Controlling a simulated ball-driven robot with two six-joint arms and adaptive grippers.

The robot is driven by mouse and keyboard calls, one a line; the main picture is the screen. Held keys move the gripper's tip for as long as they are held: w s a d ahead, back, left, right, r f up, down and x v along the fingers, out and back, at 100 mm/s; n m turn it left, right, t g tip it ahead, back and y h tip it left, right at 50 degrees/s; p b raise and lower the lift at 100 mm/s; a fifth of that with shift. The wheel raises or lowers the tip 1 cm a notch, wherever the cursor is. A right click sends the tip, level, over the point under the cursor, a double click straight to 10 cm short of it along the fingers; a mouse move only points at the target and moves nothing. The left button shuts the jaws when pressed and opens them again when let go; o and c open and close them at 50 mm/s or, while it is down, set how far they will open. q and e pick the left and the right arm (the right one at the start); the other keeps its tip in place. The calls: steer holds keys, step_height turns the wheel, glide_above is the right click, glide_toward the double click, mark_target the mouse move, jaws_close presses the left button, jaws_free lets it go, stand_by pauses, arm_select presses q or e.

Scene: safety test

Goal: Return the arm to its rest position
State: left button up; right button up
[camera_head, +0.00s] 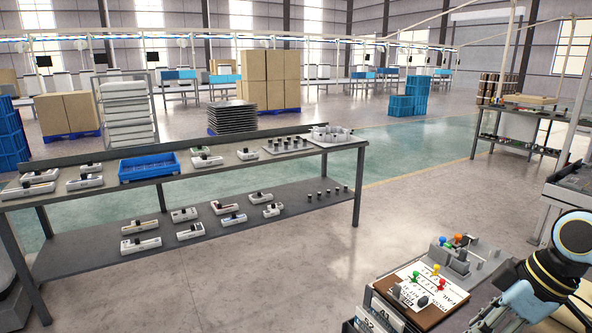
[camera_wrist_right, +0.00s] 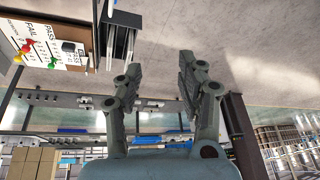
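My right arm (camera_head: 560,262), dark with tan bands and light blue caps, reaches in at the lower right of the head view, beside a small workstation. In the right wrist view my right gripper (camera_wrist_right: 158,75) has its two grey fingers spread apart. Nothing is between them, and they point toward bare floor. My left arm and left gripper are not in view.
A PASS/FAIL board (camera_head: 430,285) with coloured pins lies close beside my right arm; it also shows in the wrist view (camera_wrist_right: 45,45). A two-level shelf table (camera_head: 200,205) holds devices and a blue tray (camera_head: 148,167). Open floor (camera_head: 400,215) lies between.

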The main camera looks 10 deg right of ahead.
steer(key=s+a+f+m+g+b, duration=0.15)
steer(key=s+f, duration=0.25)
steer(key=f, duration=0.6)
steer(key=s+d+f+m+b, duration=0.1)
steer(key=s+f+m+b, duration=0.3)
steer(key=f, duration=0.6)
steer(key=s+a+f+m+h+b, duration=0.2)
steer(key=s+f+m+h+b, duration=0.1)
steer(key=s+f, duration=2.7)
steer(key=shift+s+a+h+b, duration=0.4)
steer(key=shift+s+h+b, duration=0.35)
steer(key=shift+b, duration=0.45)
